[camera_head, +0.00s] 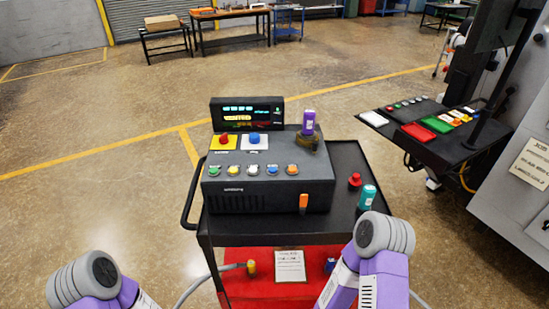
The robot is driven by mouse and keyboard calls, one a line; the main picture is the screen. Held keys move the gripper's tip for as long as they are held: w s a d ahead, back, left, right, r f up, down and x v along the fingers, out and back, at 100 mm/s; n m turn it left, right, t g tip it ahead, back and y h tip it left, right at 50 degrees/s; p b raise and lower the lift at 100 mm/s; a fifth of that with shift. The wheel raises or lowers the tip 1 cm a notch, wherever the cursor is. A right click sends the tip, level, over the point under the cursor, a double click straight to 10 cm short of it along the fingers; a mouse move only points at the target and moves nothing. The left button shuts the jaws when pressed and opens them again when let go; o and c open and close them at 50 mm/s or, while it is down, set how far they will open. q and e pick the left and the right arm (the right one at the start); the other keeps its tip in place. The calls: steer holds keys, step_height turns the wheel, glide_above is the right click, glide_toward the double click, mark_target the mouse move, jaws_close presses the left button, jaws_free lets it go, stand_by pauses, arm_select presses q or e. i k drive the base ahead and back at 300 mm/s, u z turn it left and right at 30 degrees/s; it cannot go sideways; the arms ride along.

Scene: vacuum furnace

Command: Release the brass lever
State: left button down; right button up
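A black control box (268,185) stands on a dark cart (345,165). I cannot clearly make out a brass lever. A dark, brownish fitting (311,144) sits at the box's back right, with a purple cylinder (308,123) upright on or just behind it. A small orange upright piece (303,203) is on the box's front right. A yellow piece (251,268) joins a grey hose below the cart top. Parts of my two purple and grey arms show at the bottom left and bottom right, apart from the box. Neither gripper is in view.
A display (247,113) stands behind the box; a red button (223,139), a blue button (254,138) and several smaller ones are on it. A red knob (354,181) and a teal cylinder (367,196) stand at the cart's right. The floor left of the cart is clear.

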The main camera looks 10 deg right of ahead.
mark_target(313, 144)
steer(key=k, duration=1.25)
steer(key=z, duration=0.45)
steer(key=i, duration=1.5)
steer(key=u, duration=0.9)
